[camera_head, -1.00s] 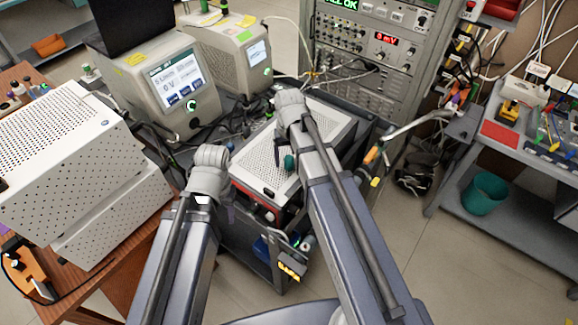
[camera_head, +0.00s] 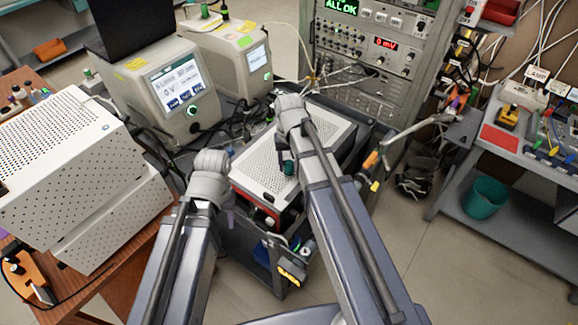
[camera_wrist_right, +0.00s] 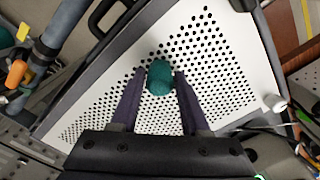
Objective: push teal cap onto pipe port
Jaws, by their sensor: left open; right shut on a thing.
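The teal cap (camera_wrist_right: 160,77) is between the two dark purple fingers of my right gripper (camera_wrist_right: 158,84) in the right wrist view. The gripper is shut on it, above a white perforated panel. In the head view the cap (camera_head: 288,168) is partly hidden by my right forearm, over the white-topped box. My left gripper (camera_head: 231,217) is open and empty at the box's near left corner, mostly hidden by its own wrist. I cannot pick out the pipe port with certainty; a small white knob (camera_wrist_right: 275,103) stands at the panel's edge in the wrist view.
The white perforated box (camera_head: 262,170) sits on a dark cart. Two beige instruments (camera_head: 165,85) stand behind it at left, and an equipment rack (camera_head: 370,65) behind it. A jointed rod with an orange part (camera_head: 372,158) reaches in at right. Open floor lies right of the cart.

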